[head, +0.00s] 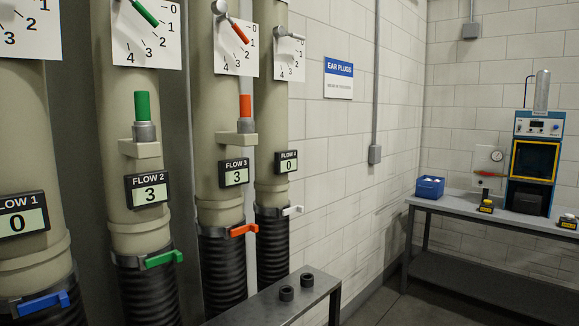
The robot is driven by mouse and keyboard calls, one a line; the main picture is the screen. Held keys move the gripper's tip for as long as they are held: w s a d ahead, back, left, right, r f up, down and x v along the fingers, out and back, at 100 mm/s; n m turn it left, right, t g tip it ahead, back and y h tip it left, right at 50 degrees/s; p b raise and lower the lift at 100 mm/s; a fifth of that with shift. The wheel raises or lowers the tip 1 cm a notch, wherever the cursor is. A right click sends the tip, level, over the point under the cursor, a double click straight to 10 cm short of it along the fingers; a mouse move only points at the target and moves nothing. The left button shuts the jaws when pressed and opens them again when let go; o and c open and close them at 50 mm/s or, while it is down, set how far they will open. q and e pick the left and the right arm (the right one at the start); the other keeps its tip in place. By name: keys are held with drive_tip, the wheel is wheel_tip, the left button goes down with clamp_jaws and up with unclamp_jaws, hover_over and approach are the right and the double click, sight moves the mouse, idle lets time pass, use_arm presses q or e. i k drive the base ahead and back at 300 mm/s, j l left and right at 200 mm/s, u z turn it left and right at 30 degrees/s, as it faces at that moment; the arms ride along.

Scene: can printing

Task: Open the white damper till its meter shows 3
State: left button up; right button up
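The white damper lever (292,36) sits at the top of the rightmost pipe, in front of a white dial plate (290,62) numbered up to 4. The lever points right, nearly level, dipping slightly. The FLOW 4 meter (286,163) on that pipe reads 0. A white clamp handle (292,210) sticks out lower down, at the top of the black hose. Neither of my grippers shows in the head view.
The FLOW 3 meter (234,173), with an orange lever (239,32) above, reads 3. The FLOW 2 meter (148,190) reads 3 and FLOW 1 (22,216) reads 0. A dark bench (275,303) stands in front; a grey table (455,210) stands at the right.

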sight(279, 31)
drive_tip(key=i+l+u, duration=0.1)
drive_tip(key=u, duration=0.25)
drive_tip(key=i+l+u, duration=0.15)
drive_tip(key=u, duration=0.2)
drive_tip(key=i+l+u, duration=0.1)
drive_tip(key=l+u, duration=0.25)
drive_tip(key=j, duration=0.1)
